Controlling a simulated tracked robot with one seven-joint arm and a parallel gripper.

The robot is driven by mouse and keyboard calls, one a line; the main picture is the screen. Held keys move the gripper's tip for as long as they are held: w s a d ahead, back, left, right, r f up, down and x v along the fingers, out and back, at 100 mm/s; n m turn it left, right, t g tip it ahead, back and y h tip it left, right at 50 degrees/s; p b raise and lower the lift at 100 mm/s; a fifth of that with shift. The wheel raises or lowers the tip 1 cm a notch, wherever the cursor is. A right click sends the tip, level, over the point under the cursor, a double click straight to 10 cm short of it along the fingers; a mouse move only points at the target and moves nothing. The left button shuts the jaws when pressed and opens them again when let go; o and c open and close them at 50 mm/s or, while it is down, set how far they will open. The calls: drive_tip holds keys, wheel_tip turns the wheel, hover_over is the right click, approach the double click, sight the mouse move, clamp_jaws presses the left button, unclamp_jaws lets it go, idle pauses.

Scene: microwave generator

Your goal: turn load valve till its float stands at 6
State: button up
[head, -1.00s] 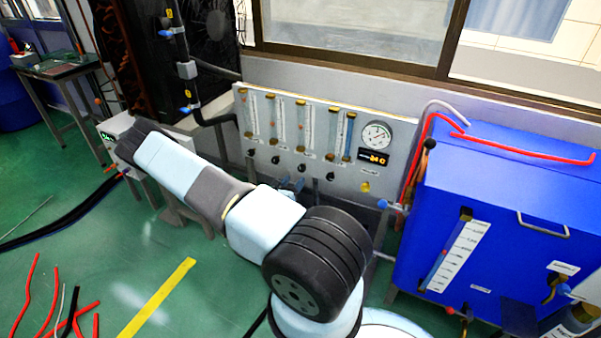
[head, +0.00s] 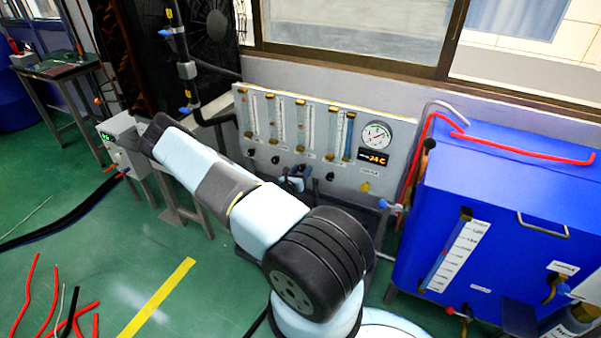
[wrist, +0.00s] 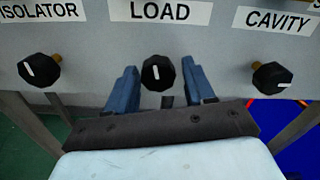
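The LOAD valve (wrist: 158,73) is a black knob with a white pointer mark standing about upright, under a LOAD label (wrist: 160,11). My gripper (wrist: 160,82) is open, with one blue finger on each side of the knob. A gap shows between the knob and each finger, so they look apart from it. In the head view my gripper (head: 296,181) is at the lower edge of the white flow panel (head: 235,130), below the tubes. The tubes' floats are too small to read, so I cannot tell the load float's level.
The ISOLATOR knob (wrist: 39,70) is on the left and the CAVITY knob (wrist: 271,78) on the right of the fingers. A round gauge (head: 376,135) is on the panel's right. A blue tank (head: 500,190) with red hoses stands right of the panel.

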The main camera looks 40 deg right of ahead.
drive_tip(key=c, duration=0.8)
drive_tip(key=shift+s+n, duration=0.1)
drive_tip(key=shift+n, duration=0.9)
drive_tip(key=o, duration=1)
drive_tip(key=v, duration=1.3)
drive_tip(key=shift+s+a+f, duration=0.1)
drive_tip(key=shift+s+a, duration=0.05)
drive_tip(key=shift+a, duration=0.25)
